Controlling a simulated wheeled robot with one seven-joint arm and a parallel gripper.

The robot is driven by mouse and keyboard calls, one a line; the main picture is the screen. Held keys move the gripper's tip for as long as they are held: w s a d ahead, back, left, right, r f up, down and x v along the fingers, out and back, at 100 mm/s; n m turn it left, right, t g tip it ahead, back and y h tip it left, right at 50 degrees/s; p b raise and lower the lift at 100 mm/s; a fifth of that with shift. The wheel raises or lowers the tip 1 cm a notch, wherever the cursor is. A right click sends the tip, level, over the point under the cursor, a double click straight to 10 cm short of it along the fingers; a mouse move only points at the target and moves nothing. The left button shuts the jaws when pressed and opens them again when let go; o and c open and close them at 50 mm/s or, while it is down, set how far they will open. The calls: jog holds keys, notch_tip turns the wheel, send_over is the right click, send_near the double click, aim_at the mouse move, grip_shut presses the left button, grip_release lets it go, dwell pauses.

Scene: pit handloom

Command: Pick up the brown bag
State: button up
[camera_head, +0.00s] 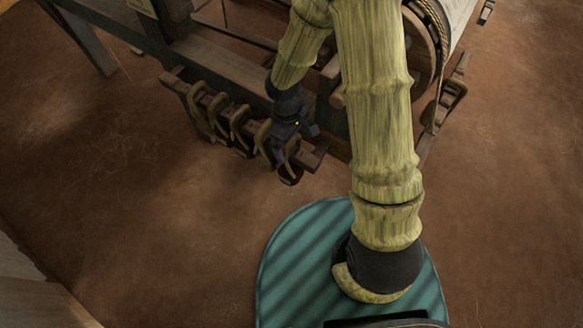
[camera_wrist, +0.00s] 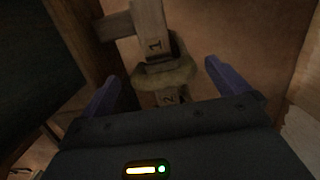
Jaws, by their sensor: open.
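I cannot make out a clear brown bag in either view. My gripper (camera_head: 296,134) is open over the right end of a low wooden rail (camera_head: 318,158), from which several brown looped pieces (camera_head: 241,128) hang. In the wrist view my gripper (camera_wrist: 162,72) has its two blue-purple fingers apart. Between and beyond them is a wooden piece marked "1" (camera_wrist: 153,42), with a tan band-like piece (camera_wrist: 180,75) around or beside it. A mark like "2" shows lower down, partly hidden by my gripper's body. I cannot tell whether the fingers touch anything.
A wooden loom frame (camera_head: 225,62) stands behind the rail, with a roller (camera_head: 452,18) and rope (camera_head: 437,40) at upper right. Brown floor (camera_head: 130,180) is clear at left and right. A pale wooden edge (camera_head: 38,300) is at lower left.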

notch_tip(320, 180, down, 5)
jog(key=shift+a+f+b, duration=0.1)
jog(key=shift+b, duration=0.65)
jog(key=shift+s, duration=0.1)
jog(key=c, duration=1.7)
